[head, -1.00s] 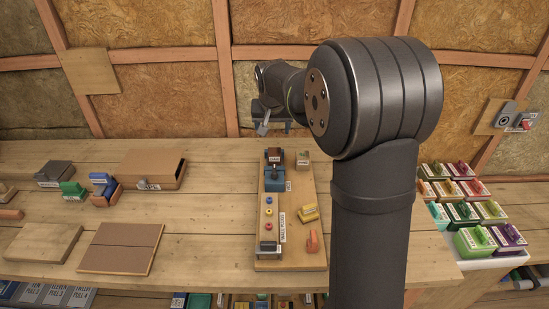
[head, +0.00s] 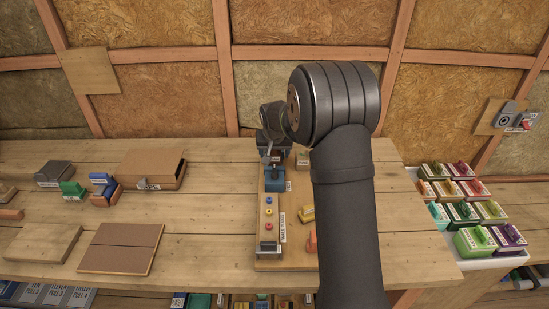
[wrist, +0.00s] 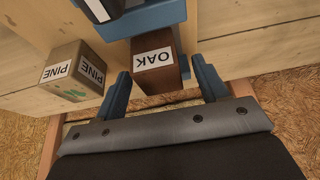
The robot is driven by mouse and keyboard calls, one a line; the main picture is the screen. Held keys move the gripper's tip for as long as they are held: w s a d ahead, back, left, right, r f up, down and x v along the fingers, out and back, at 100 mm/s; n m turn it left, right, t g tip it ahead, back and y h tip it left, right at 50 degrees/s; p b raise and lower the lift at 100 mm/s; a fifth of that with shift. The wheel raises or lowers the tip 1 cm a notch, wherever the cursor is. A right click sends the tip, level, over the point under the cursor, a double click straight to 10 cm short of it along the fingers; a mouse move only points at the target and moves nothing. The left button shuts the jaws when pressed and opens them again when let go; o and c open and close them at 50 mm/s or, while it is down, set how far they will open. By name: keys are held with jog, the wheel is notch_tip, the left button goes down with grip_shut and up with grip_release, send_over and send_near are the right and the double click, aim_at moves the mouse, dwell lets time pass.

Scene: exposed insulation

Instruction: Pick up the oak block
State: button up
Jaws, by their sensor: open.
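The oak block (wrist: 154,75) is a dark brown block with a white OAK label, seen in the wrist view. It sits in or against a blue holder (wrist: 150,17), which also shows in the head view (head: 274,179). My gripper (wrist: 162,82) is open, with one blue finger on each side of the oak block. The left finger is close to the block; a gap shows at the right finger, and I cannot tell whether either touches.
A lighter block labelled PINE (wrist: 76,72) stands beside the oak block, close to the left finger. A wooden board (head: 262,217) carries the holder and small coloured parts. Coloured labelled boxes (head: 463,211) stand at the right. The insulated wall is close behind.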

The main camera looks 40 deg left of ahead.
jog(key=shift+w+a+f, duration=0.1)
jog(key=shift+f, duration=0.1)
jog(key=shift+c, duration=0.3)
jog(key=c, duration=1)
jog(key=shift+r, duration=0.2)
